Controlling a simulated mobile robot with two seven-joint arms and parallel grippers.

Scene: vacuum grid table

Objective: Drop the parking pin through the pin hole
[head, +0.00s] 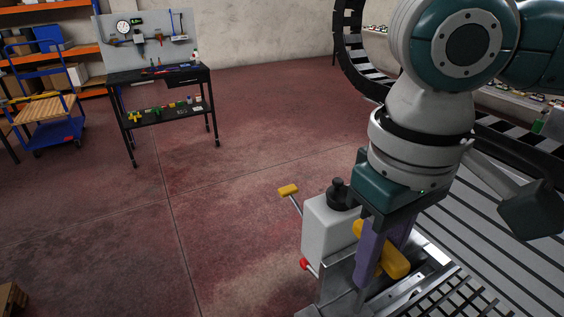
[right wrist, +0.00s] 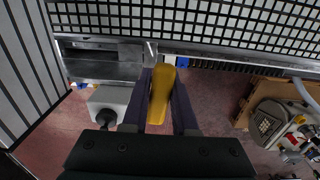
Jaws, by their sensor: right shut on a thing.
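The parking pin's yellow handle (head: 397,263) is between the purple fingers of my right gripper (head: 382,257), at the metal edge of the grid table. In the right wrist view the yellow handle (right wrist: 159,97) lies lengthwise between the fingers of the same gripper (right wrist: 160,82), which is shut on it. The pin's shaft is not clearly visible. The pin hole cannot be made out in either view. My left gripper is not in view.
The slatted, gridded table (head: 462,300) fills the lower right. A white container with a black cap (head: 325,232) stands beside the gripper. A yellow-ended lever (head: 288,190) and a red knob (head: 304,263) stick out nearby. A black workbench (head: 160,75) stands far off across open floor.

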